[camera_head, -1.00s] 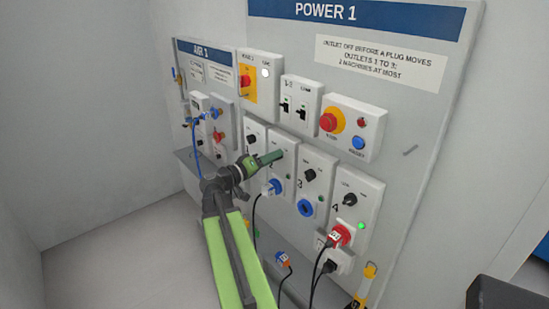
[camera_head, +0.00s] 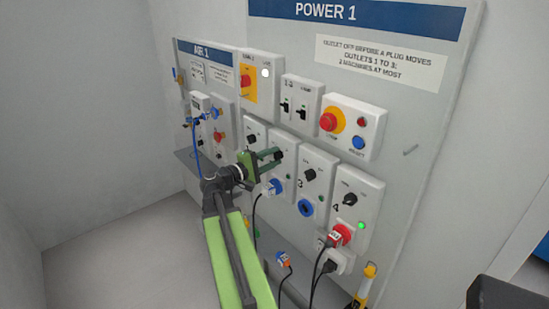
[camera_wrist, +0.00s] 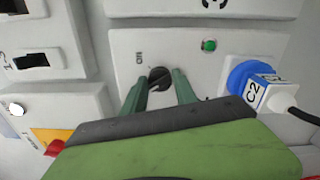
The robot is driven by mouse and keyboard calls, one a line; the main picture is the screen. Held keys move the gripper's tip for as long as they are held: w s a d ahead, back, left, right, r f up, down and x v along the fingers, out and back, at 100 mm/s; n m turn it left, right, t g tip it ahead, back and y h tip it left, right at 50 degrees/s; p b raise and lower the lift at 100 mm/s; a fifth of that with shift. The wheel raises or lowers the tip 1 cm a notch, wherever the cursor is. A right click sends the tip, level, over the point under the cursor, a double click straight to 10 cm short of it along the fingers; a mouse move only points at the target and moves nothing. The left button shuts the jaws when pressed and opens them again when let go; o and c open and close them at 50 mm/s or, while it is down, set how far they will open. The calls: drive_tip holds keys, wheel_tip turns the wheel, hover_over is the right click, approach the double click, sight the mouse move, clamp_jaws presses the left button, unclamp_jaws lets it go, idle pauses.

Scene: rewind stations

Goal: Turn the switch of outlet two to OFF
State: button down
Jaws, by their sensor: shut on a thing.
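The outlet two panel (camera_head: 288,149) is a white box on the grey board. Its black round switch knob (camera_wrist: 158,78) sits between my two green fingers in the wrist view. My gripper (camera_wrist: 160,85) is shut on this knob. The knob's pointer direction is hard to read. A small green lamp (camera_wrist: 209,45) on the panel looks dim. A blue plug (camera_wrist: 257,84) labelled C2 sits in the outlet's socket, and also shows in the head view (camera_head: 273,187).
Outlet three (camera_head: 318,180) has an empty blue socket. Outlet four (camera_head: 370,195) has a bright green lamp and a red plug (camera_head: 341,235). A red stop button (camera_head: 331,121) is above. Cables hang below. The floor at left is clear.

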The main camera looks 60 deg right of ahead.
drive_tip(key=shift+a+f+n, duration=0.1)
drive_tip(key=shift+f+n, duration=0.05)
drive_tip(key=shift+n, duration=1.05)
drive_tip(key=c, duration=1.1)
unclamp_jaws()
drive_tip(key=shift+o, duration=0.4)
drive_tip(key=v, duration=1.7)
drive_tip(key=shift+a, duration=0.2)
drive_tip(key=shift+w, duration=0.1)
